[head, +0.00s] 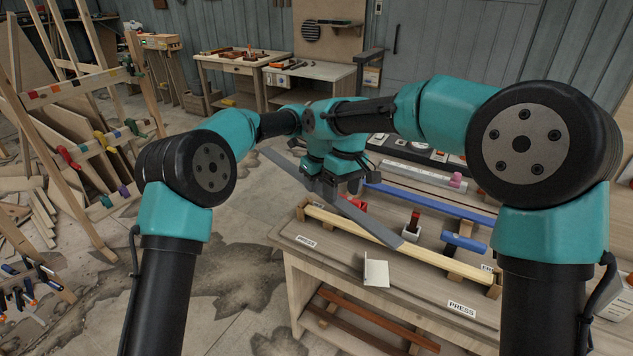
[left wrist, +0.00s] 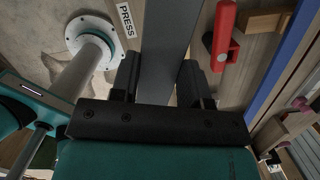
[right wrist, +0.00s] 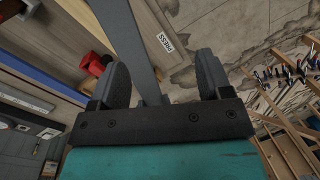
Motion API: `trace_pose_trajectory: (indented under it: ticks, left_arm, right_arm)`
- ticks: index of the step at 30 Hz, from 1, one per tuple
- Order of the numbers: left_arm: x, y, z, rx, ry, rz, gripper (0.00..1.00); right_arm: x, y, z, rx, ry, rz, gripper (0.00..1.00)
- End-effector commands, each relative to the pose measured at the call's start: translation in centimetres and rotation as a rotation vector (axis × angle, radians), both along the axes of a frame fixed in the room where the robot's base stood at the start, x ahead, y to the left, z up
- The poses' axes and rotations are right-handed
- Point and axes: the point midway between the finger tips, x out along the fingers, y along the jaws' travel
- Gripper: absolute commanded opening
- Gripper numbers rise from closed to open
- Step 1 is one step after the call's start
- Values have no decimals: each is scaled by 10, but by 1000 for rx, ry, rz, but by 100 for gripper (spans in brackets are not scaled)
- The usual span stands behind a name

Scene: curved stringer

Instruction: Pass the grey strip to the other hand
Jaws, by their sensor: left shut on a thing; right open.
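The grey strip (head: 375,221) is long, thin and slightly bent. It is held aslant in the air above the workbench's left end, its far end reaching out over the floor. My left gripper (left wrist: 160,68) is shut on the strip (left wrist: 168,45), which runs away between its fingers. My right gripper (right wrist: 162,68) is open, with the strip (right wrist: 128,42) passing between its spread fingers, closer to the left finger in that view. In the head view both grippers are close together near the strip's middle, and my wrists partly hide them.
A wooden rack stands at left; floor between is open.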

Motion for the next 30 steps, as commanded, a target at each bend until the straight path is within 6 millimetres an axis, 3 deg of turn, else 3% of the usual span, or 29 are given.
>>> trace_pose_trajectory:
  ticks: [3,9,21,25,30]
  left_arm:
    - [0,0,0,-1,-1,0,13]
    - [0,0,0,-1,-1,0,13]
    - [0,0,0,-1,-1,0,13]
    - [0,0,0,-1,-1,0,13]
    - [0,0,0,-1,-1,0,13]
  right_arm:
    - [-28,10,-40,45,107,-37,72]
    - [-87,26,-100,120,295,-141,72]
    - [-217,38,-196,194,632,-474,72]
    - [-234,21,-236,186,612,-586,72]
    - [-231,-21,-287,160,491,-671,72]
